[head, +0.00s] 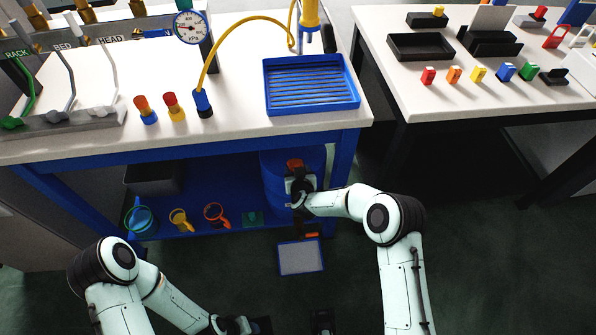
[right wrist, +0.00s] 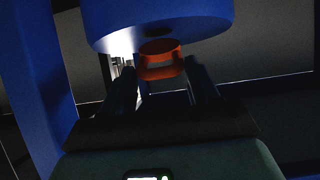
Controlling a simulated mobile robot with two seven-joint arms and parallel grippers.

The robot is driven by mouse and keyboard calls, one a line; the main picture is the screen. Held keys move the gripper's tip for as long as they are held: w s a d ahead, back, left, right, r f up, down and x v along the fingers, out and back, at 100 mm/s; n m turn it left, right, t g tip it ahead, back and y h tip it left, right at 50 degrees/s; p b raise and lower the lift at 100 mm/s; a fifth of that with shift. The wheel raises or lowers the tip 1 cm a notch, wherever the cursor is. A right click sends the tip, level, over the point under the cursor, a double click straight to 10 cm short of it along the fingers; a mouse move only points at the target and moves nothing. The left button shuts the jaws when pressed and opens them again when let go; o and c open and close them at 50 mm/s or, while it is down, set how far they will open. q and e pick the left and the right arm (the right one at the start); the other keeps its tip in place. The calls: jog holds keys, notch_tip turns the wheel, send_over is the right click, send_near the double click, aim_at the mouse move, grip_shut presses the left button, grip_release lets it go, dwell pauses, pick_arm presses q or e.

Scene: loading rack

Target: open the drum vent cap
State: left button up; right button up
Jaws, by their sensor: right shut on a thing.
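The blue drum (head: 272,182) stands on the lower shelf under the left bench; it also shows at the top of the right wrist view (right wrist: 170,22). The orange-red vent cap (right wrist: 160,60) is against the drum in the right wrist view, between my two dark fingers. A red-orange part (head: 295,163) shows at the drum in the head view, just above my right gripper. My right gripper (right wrist: 163,80) is shut on the cap; the exact contact is dark. My left gripper (head: 261,325) is low at the bottom edge of the head view, its jaws unclear.
The blue bench frame (head: 345,165) rises right of the drum. A pale blue-rimmed tray (head: 300,257) is on the floor below. Above, the bench holds a blue grated tray (head: 268,100) and a hose.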

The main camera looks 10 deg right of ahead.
jog(key=shift+w+r, duration=0.35)
jog(key=shift+r, duration=0.2)
pick_arm(q)
jog(key=shift+s+d+r, duration=0.15)
jog(key=shift+s, duration=0.2)
pick_arm(e)
jog(key=shift+w+r, duration=0.15)
jog(key=shift+r, duration=0.1)
jog(key=o, duration=1.5)
jog(key=shift+f, duration=0.15)
pick_arm(q)
jog(key=shift+s+d+r+g+p, duration=0.1)
jog(key=shift+s+r+g+p, duration=0.05)
jog(key=shift+s+r+p, duration=0.35)
jog(key=shift+s+d+r+g+p, duration=0.15)
jog(key=shift+s+r+p, duration=0.1)
jog(key=shift+r+p, duration=0.35)
pick_arm(e)
jog(key=v, duration=1.3)
jog(key=shift+s, duration=0.25)
